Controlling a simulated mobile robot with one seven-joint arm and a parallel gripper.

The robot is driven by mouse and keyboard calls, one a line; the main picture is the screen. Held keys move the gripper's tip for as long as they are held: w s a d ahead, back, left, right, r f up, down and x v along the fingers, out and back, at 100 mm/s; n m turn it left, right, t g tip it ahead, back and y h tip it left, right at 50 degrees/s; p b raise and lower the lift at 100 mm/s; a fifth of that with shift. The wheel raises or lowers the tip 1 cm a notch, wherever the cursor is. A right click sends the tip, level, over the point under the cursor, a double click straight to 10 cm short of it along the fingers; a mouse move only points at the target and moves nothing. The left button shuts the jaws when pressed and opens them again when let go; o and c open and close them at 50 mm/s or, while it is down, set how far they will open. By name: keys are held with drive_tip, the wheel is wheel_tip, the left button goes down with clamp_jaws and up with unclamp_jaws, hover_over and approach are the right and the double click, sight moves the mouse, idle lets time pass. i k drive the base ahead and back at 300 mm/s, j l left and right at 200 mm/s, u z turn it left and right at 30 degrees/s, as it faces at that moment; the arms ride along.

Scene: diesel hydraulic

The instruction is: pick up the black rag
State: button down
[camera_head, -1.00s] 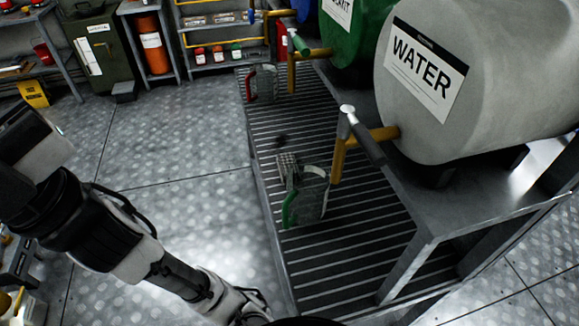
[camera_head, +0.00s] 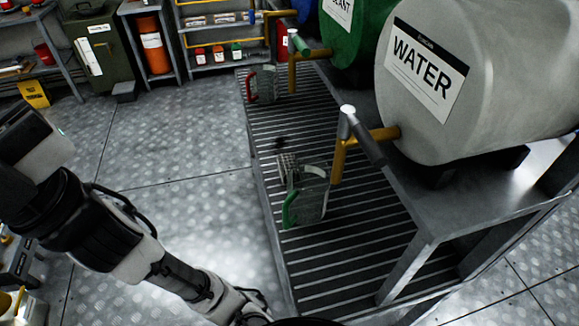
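I cannot clearly make out a black rag. A small dark blurred patch (camera_head: 280,143) shows on the slatted metal grate (camera_head: 330,262), just behind a clear jug with a green handle (camera_head: 308,200); I cannot tell whether it is cloth. My arm comes up from the bottom edge and bends out towards the left edge, over the floor and left of the grate. My gripper is not visible in this view.
A grey WATER drum (camera_head: 455,110) with a tap rests on a metal stand (camera_head: 450,200) at the right. A red-handled jug (camera_head: 262,84) stands farther back on the grate. Shelves (camera_head: 215,65) and a green cabinet (camera_head: 98,52) line the back.

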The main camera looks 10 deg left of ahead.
sight(284, 160)
drive_tip(key=u, duration=0.4)
drive_tip(key=l+u, duration=0.1)
drive_tip(key=u, duration=0.3)
drive_tip(key=l+u, duration=0.1)
drive_tip(key=u, duration=0.7)
drive_tip(key=k+l, duration=0.15)
drive_tip(key=l, duration=0.3)
drive_tip(key=k+l, duration=0.1)
drive_tip(key=l, duration=0.3)
